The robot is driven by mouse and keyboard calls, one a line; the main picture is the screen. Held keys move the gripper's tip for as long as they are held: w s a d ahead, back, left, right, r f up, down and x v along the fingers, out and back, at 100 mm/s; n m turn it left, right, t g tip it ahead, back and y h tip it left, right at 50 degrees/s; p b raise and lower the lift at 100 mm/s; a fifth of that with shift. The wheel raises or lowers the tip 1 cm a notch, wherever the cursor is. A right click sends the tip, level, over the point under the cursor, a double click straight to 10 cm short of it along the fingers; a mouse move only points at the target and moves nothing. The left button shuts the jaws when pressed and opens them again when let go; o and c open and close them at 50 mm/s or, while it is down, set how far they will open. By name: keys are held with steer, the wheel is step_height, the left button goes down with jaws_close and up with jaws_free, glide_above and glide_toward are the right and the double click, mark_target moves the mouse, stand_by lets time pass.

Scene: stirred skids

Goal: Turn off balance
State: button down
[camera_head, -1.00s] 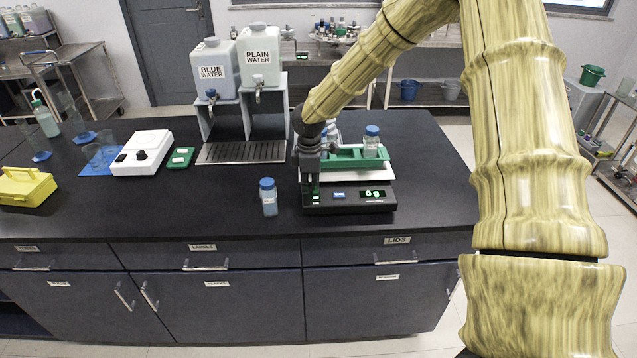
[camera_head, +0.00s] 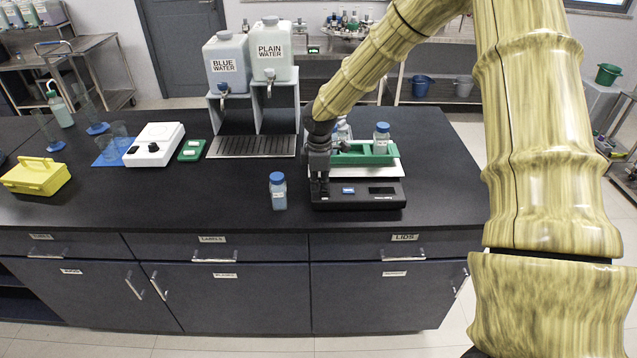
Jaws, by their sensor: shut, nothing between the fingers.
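The balance (camera_head: 357,199) is a black unit with a light weighing plate, standing on the black bench near its front edge. Its display (camera_head: 382,190) is dark. My gripper (camera_head: 320,196) is shut and empty, pointing down at the left end of the front panel. It hides that part of the panel, and I cannot tell whether the fingertips touch it. A green tray (camera_head: 362,158) with bottles, one a blue-capped jar (camera_head: 381,139), sits on the balance.
A blue-capped bottle (camera_head: 278,192) stands just left of the balance. Behind it are the plain water (camera_head: 271,50) and blue water (camera_head: 227,62) dispensers. A white device (camera_head: 154,145), a green pad (camera_head: 192,150) and a yellow box (camera_head: 36,176) are at left. The front-middle bench is clear.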

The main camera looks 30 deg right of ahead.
step_height(320, 180, up, 4)
steer(key=p, duration=0.3)
steer(key=shift+w+d+p, duration=0.15)
steer(key=shift+p, duration=0.15)
steer(key=shift+w+r+b, duration=0.2)
steer(key=shift+r+b, duration=0.2)
steer(key=shift+r, duration=0.15)
step_height(320, 180, up, 9)
steer(key=b, duration=0.2)
steer(key=shift+w+d+b, duration=0.3)
steer(key=shift+w, duration=0.1)
steer(key=shift+f, duration=0.15)
